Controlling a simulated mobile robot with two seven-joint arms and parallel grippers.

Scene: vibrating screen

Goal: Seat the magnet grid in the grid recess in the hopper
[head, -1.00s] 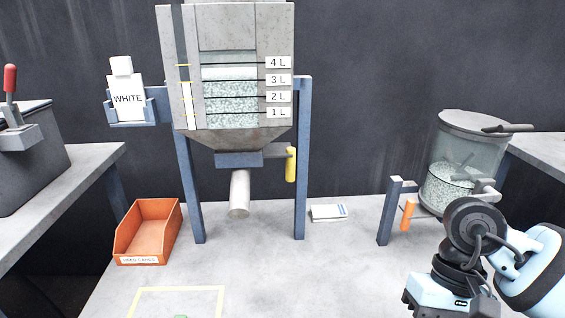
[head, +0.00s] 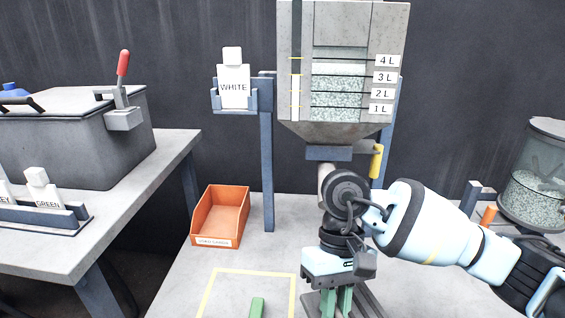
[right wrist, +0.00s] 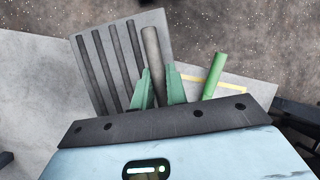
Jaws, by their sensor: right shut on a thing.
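The magnet grid (right wrist: 108,62), a light grey plate with several dark bars, shows in the right wrist view. My right gripper (right wrist: 158,88) is shut on the grey rod standing by the plate, which seems to be its handle. In the head view my right gripper (head: 336,301) is low at centre right, with part of the grid (head: 370,302) beside and below the green fingers. A tall grey hopper (head: 345,22) with a window marked 1 L to 4 L stands behind it. I cannot make out the grid recess. My left gripper is out of view.
A green rod (head: 257,308) stands inside a yellow-outlined square (head: 213,275). A grey machine (head: 75,135) is left; a clear granule vessel (head: 540,175) is right.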

